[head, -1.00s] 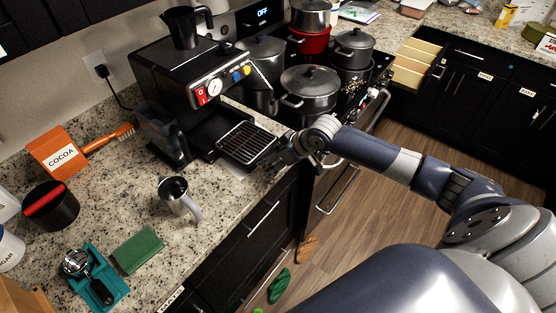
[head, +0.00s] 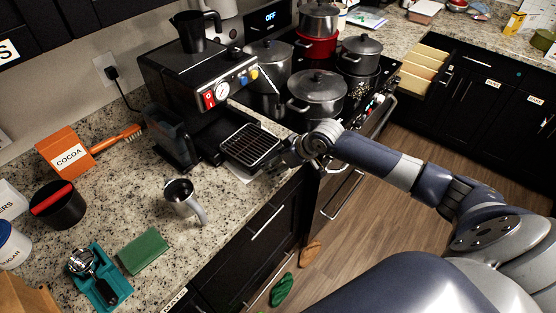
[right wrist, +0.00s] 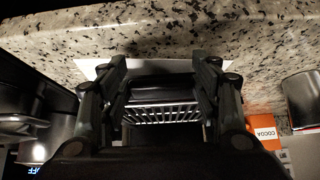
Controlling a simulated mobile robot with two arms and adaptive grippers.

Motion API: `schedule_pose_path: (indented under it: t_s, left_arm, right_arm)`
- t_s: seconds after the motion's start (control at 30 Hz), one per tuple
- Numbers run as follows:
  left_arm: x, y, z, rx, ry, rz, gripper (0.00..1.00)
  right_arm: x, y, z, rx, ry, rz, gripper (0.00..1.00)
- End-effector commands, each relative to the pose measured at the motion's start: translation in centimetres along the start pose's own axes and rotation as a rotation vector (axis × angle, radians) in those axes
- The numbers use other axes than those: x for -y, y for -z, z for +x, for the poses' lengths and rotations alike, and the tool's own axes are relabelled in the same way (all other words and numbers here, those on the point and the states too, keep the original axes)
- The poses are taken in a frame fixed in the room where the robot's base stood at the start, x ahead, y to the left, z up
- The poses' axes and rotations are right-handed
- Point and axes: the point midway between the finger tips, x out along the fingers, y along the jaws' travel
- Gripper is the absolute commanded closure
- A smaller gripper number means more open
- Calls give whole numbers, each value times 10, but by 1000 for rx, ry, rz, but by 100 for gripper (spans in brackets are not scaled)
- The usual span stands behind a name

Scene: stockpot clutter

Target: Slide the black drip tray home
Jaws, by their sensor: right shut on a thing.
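The black drip tray (head: 252,146) with its barred metal grate sticks out of the front of the black espresso machine (head: 190,65), low over the counter. My right gripper (head: 286,156) is at the tray's outer front end in the head view. In the right wrist view its two fingers (right wrist: 160,95) stand on either side of the tray's front (right wrist: 160,88), shut on it, with the grate (right wrist: 162,113) showing between them. The tray's inner end is hidden inside the machine. My left gripper is not in view.
A white sheet (right wrist: 92,68) lies under the tray at the counter edge. Several pots (head: 316,92) crowd the stove behind the gripper. Bare granite (head: 225,212) lies in front.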

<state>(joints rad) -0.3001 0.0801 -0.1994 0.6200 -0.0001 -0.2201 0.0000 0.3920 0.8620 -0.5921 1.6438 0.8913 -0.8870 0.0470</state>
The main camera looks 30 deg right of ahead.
Motion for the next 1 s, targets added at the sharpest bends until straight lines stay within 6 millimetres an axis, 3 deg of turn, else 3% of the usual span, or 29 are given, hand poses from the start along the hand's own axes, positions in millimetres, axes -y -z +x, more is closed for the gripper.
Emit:
schedule_pose_path:
  t_s: [1.0]
  left_arm:
    - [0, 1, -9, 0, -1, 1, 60]
  right_arm:
    - [0, 1, -1, -3, 0, -1, 76]
